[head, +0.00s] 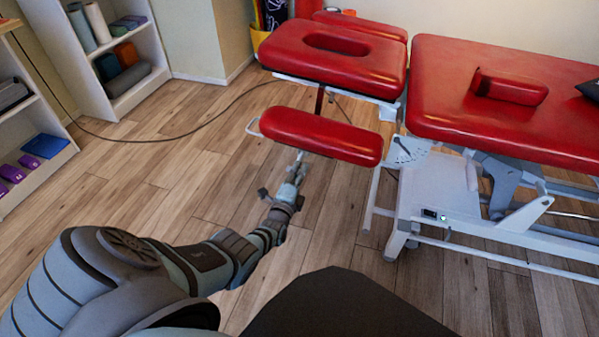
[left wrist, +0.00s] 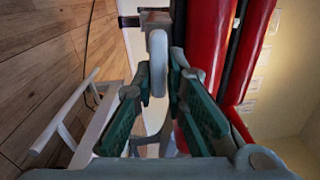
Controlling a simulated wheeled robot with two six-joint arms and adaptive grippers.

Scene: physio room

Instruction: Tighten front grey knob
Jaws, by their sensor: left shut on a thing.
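The grey knob (left wrist: 158,62) shows in the left wrist view as a rounded light-grey piece under a metal bracket. My left gripper (left wrist: 153,88) is shut on it, with green-padded fingers at both sides. In the head view my left gripper (head: 298,165) reaches under the front red armrest (head: 320,134) of the treatment table. The knob is too small and covered to make out there. My right gripper is not in view.
The red headrest (head: 335,58) and main red cushion (head: 500,100) stand beyond, on a white frame (head: 436,190). Shelves (head: 105,55) stand at the left. A dark cable (head: 190,136) runs over the wooden floor, which is clear left of the table.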

